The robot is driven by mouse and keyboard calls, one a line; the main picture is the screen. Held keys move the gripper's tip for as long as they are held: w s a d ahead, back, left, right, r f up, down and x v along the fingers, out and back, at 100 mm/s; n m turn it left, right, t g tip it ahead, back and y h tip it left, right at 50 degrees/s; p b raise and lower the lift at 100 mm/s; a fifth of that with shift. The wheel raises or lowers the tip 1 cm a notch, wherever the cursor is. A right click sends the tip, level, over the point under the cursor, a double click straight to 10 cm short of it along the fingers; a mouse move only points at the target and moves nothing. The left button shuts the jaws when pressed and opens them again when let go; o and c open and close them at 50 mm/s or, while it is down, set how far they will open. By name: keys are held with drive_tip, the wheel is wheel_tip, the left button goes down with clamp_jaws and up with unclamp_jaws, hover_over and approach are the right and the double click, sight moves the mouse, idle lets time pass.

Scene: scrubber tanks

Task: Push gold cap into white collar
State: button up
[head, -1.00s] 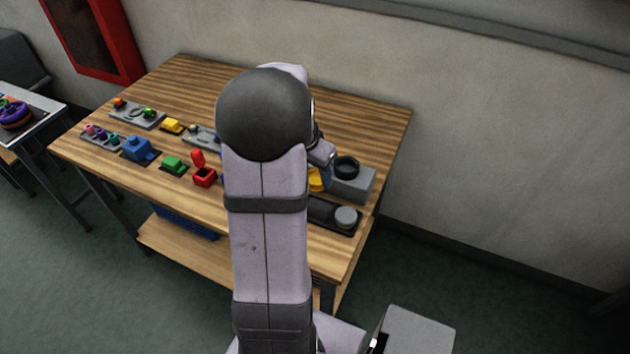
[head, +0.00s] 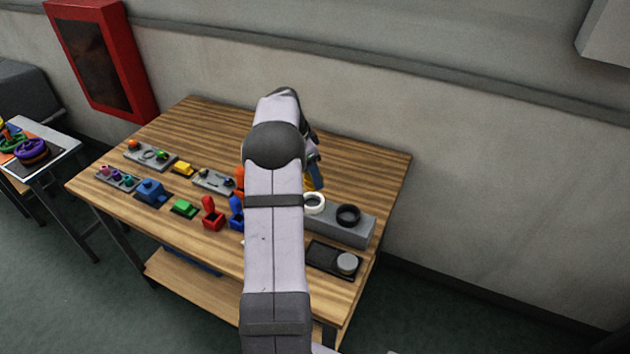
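The white collar (head: 314,203) is a pale ring on the left part of a long grey block at the right side of the table, partly behind my arm. My gripper (head: 314,178) is above and behind the collar, mostly hidden by my own arm. A small gold-yellow patch (head: 310,184) shows at the gripper's lower end. I cannot tell whether it is the gold cap or part of the gripper. The fingers are too hidden to tell whether they are open or shut.
A black ring (head: 348,215) sits on the same grey block (head: 352,234). A dark tray with a grey disc (head: 347,263) lies in front. Red (head: 212,214), blue (head: 151,192) and green (head: 184,208) pieces stand to the left. The table's back is clear.

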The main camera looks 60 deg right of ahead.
sight(310, 184)
drive_tip(key=shift+w+d+r+m+p, duration=0.35)
drive_tip(key=shift+w+d+m, duration=0.1)
drive_tip(key=shift+m, duration=0.05)
drive_tip(key=shift+f, duration=0.15)
drive_tip(key=shift+f+b, duration=2.1)
drive_tip(key=shift+f, duration=0.75)
drive_tip(key=shift+f+b, duration=1.3)
drive_tip(key=shift+f, duration=0.6)
idle(0.9)
drive_tip(key=shift+a+f, duration=0.15)
drive_tip(key=shift+f, duration=0.15)
